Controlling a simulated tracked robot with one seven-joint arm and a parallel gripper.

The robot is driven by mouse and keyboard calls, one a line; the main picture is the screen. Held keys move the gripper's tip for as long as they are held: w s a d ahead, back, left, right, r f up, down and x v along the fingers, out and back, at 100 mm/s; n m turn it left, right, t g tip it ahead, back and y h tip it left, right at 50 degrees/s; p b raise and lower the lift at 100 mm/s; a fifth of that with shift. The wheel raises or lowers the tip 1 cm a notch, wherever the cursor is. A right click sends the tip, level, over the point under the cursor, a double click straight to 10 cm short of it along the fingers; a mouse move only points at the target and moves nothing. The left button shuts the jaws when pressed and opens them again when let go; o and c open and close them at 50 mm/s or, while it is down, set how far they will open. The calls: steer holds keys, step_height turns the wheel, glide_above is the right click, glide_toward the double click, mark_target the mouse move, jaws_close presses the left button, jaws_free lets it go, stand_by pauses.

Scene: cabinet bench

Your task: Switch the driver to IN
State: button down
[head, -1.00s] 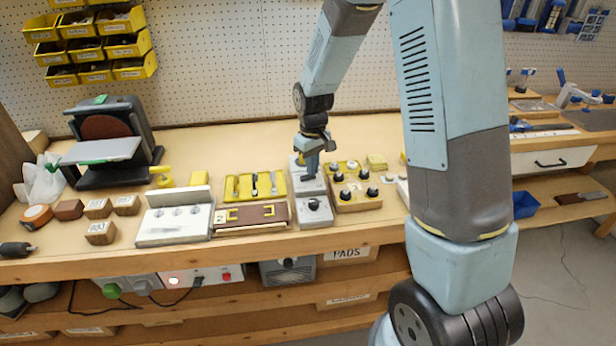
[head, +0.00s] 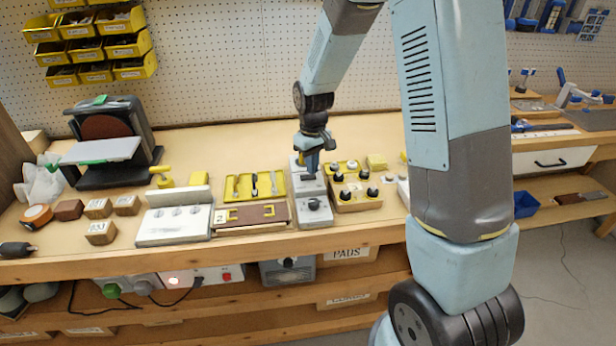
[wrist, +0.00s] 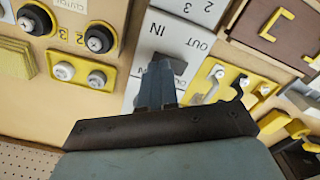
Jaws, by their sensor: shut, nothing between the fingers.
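The driver switch (wrist: 200,45) is a white plate marked IN and OUT in the wrist view. A dark grey piece (wrist: 177,63) shows on it beside the fingertips. My gripper (wrist: 158,70) is shut and empty, with its fingertips over the plate near the IN mark. I cannot tell whether they touch it. In the head view my gripper (head: 311,172) points down at the white plate (head: 314,187), behind the black-knob block. The fingers hide part of the plate, so the switch position cannot be told.
A knob block (head: 314,210) stands in front of the plate. A wooden box with several black knobs (head: 355,185) is close on the right. A yellow tray of tools (head: 255,187) and a brown panel (head: 252,214) are close on the left. The bench behind is clear.

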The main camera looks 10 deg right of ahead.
steer(key=shift+r, duration=2.9)
steer(key=s+d+r+m+t, duration=0.1)
steer(key=s+d+r+m, duration=0.1)
steer(key=s+d+r, duration=0.35)
steer(key=s+d+r+m+t, duration=0.1)
steer(key=s+d+r+t, duration=0.1)
steer(key=s+r, duration=0.6)
steer(key=s+d+r+m+t, duration=0.1)
steer(key=s+r, duration=0.2)
steer(key=s, duration=0.3)
steer(key=s+d+r+m+t, duration=0.1)
steer(key=s+d+r+m, duration=0.1)
steer(key=s+r, duration=0.2)
steer(key=s, duration=0.3)
steer(key=shift+d+r+t, duration=0.3)
